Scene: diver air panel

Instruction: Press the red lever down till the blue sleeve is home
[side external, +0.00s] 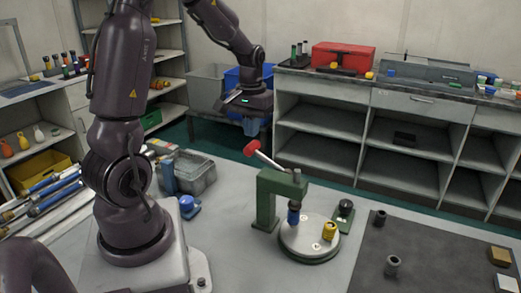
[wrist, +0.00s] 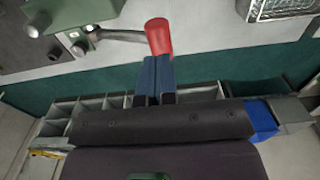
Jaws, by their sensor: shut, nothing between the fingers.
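The red lever (side external: 252,147) is a red grip on a silver arm, raised and slanting up to the left from the green press (side external: 268,202). The blue sleeve (side external: 294,214) hangs under the press head, over the round grey plate (side external: 306,246); its seating is too small to tell. My gripper (side external: 251,131) is shut and empty, close above the red grip. In the wrist view my gripper's blue-grey fingertips (wrist: 157,62) overlap the end of the red lever's grip (wrist: 158,37). I cannot tell whether they touch.
A yellow part (side external: 329,231) stands on the round plate, and a dark-topped green block (side external: 344,214) sits beside it. A dark mat (side external: 420,250) with small parts lies at right. A grey bin (side external: 190,175) and blue knob-like object (side external: 188,207) stand left of the press.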

